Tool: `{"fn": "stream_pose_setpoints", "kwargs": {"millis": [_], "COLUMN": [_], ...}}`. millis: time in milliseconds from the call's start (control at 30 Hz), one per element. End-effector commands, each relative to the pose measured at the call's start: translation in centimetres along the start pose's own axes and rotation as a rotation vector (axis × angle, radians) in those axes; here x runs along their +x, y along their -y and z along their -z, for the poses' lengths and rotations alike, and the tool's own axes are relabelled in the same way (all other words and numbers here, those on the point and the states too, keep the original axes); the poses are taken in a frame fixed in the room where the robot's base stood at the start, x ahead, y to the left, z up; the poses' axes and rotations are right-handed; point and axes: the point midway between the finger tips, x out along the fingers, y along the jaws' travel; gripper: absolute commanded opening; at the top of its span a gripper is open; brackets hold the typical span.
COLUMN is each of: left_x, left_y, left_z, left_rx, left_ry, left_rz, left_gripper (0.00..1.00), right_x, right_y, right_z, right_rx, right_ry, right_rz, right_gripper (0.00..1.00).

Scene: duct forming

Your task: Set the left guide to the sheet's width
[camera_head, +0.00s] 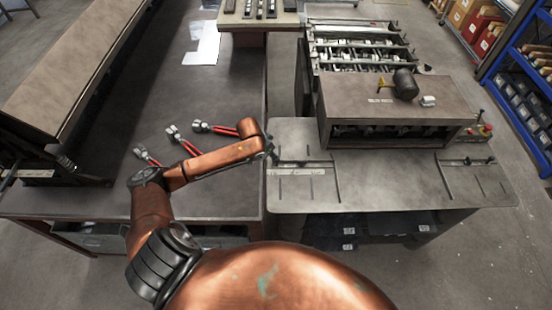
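The forming machine's grey infeed table (390,180) is at the centre right. The left guide (303,163) appears as a thin dark bar near the table's left side, above a scale strip and beside a slot. The right guide (466,161) is a similar bar at the right. My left gripper (270,152) is at the table's left edge, just left of the left guide. It is small and dark, so I cannot tell whether its fingers are open or touch the guide. My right gripper is out of view. Pale sheets (203,45) lie on the far left bench.
Several red-handled snips (222,129) lie on the dark bench (100,195) beside my forearm. A mallet (405,84) lies on the machine's cover (350,95). Blue shelving (515,85) stands at the right. The middle of the infeed table is clear.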

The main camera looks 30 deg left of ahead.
Motion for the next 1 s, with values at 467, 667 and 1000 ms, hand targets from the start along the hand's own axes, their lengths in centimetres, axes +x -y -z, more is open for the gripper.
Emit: {"fn": "stream_pose_setpoints", "kwargs": {"millis": [467,667,1000], "left_x": [5.2,7.0,7.4], "left_y": [0.9,1.0,1.0], "left_z": [0.8,0.7,0.7], "left_rx": [-0.015,-0.014,-0.012], "left_ry": [0.0,-0.001,-0.002], "left_rz": [0.006,0.007,0.007], "left_gripper": [0.36,0.36,0.34], "right_x": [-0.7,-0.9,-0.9], "right_y": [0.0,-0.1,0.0], "right_z": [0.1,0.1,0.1], "right_rx": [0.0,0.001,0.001], "right_ry": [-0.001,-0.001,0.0], "right_rz": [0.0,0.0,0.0], "right_gripper": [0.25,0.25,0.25]}}
